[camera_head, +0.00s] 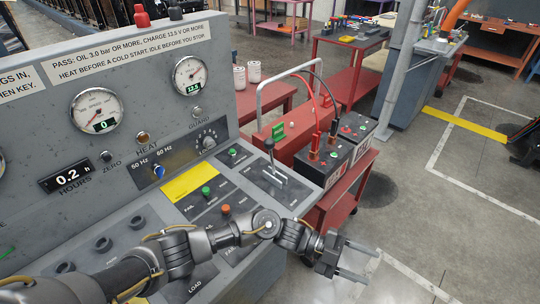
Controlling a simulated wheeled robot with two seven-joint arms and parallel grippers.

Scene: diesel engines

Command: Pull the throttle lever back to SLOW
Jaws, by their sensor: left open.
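The throttle lever (269,146) stands up from a slotted plate (270,177) at the right end of the sloping control panel. It has a dark knob on top; the lettering at its slot is too small to read. My left arm crosses the front of the panel from the lower left. My left gripper (364,262) is open and empty, out past the panel's front right edge, below and to the right of the lever and apart from it. My right gripper is not in view.
The upright gauge panel (200,120) rises behind the sloping panel. Green and orange buttons (226,209) sit left of the lever. Two black batteries (322,160) with red and black cables stand on a red cart (340,195) to the right. Open floor lies right of my gripper.

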